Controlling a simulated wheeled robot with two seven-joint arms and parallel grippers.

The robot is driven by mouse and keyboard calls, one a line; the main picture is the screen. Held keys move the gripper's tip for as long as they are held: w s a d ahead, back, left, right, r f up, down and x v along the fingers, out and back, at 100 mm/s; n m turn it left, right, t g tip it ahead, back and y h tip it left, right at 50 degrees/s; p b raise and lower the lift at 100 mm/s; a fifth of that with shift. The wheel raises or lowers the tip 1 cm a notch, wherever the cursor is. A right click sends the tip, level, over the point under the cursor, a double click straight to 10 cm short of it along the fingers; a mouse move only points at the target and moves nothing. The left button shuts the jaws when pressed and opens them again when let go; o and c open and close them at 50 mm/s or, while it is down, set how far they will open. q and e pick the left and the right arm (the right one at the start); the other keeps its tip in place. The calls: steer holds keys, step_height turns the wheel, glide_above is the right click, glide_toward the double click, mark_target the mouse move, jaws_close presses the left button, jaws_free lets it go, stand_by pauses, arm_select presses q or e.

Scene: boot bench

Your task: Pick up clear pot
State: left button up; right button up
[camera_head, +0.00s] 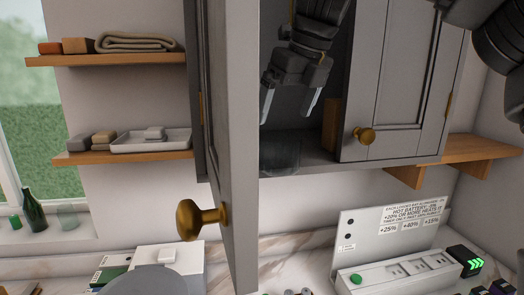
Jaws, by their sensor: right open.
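A dark, see-through pot (281,153) stands on the floor of the grey wall cabinet, near its front edge. Its left side is close to or behind the open door, and its outline is faint against the dark inside. My right gripper (287,118) reaches down into the cabinet from above. Its two pale fingers are apart with nothing between them. The fingertips are just above the pot in the picture; I cannot tell whether they touch it. My left gripper is not in view.
The open cabinet door (232,150) with a brass knob (201,216) stands close on the left. The right door (402,85) covers the other half. Wooden shelves (120,157) hold small items at left. A white power strip (405,270) and sign board (375,235) are below.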

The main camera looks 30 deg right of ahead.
mark_target(277, 151)
steer(key=f, duration=0.4)
steer(key=shift+w+a+f+b, duration=0.2)
steer(key=shift+w+f+b, duration=0.05)
steer(key=shift+f+b, duration=0.1)
steer(key=shift+w+f, duration=0.3)
steer(key=shift+w, duration=0.25)
steer(key=shift+s, duration=0.2)
steer(key=shift+s+a+f+p, duration=0.15)
steer(key=shift+s+f+p, duration=0.25)
steer(key=shift+f, duration=0.4)
steer(key=w+f, duration=0.2)
steer(key=f, duration=0.1)
steer(key=shift+w, duration=0.15)
steer(key=shift+s+r, duration=0.1)
steer(key=shift+s, duration=0.2)
steer(key=shift+c, duration=0.3)
steer(key=shift+s+a, duration=0.1)
steer(key=shift+s, duration=0.05)
steer(key=shift+c, duration=1.2)
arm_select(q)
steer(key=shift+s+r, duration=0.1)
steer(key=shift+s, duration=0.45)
arm_select(e)
steer(key=c, duration=0.7)
